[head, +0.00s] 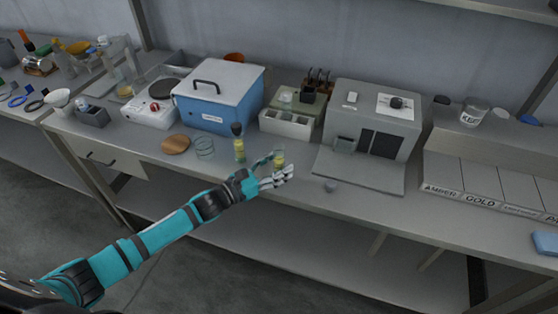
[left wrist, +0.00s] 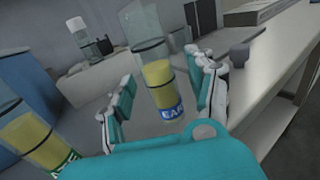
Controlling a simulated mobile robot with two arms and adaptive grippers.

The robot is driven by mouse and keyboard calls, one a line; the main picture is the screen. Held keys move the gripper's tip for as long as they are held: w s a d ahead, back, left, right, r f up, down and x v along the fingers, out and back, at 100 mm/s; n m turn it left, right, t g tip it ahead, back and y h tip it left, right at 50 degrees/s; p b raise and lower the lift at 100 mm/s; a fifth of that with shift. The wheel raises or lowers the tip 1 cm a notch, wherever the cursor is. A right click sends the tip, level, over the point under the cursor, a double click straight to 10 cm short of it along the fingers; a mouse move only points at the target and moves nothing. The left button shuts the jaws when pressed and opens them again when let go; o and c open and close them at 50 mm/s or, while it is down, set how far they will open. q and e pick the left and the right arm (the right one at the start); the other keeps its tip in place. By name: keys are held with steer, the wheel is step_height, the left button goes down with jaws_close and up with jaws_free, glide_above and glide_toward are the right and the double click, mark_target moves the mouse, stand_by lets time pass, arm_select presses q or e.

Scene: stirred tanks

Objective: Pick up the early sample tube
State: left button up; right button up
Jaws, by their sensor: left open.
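The early sample tube (left wrist: 160,86), clear with yellow content and a blue label starting "EA", stands upright on the bench. In the head view its yellow part (head: 279,161) shows just behind my fingers. My left gripper (head: 283,167) is open. In the left wrist view its fingers (left wrist: 163,78) are on either side of the tube, with visible gaps, so it is not clamped. A second yellow tube (left wrist: 30,135) with a green label stands to the left; in the head view it (head: 239,149) has a dark top. My right gripper is out of view.
A wooden disc (head: 176,144) and glass dish (head: 204,147) lie left. A small grey piece (head: 330,186) lies right, near the front edge.

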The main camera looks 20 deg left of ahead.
arm_select(q)
steer(key=shift+w+d, duration=0.25)
steer(key=shift+w, duration=0.15)
steer(key=shift+s, duration=0.1)
steer(key=shift+c, duration=0.3)
jaws_close()
stand_by(0.5)
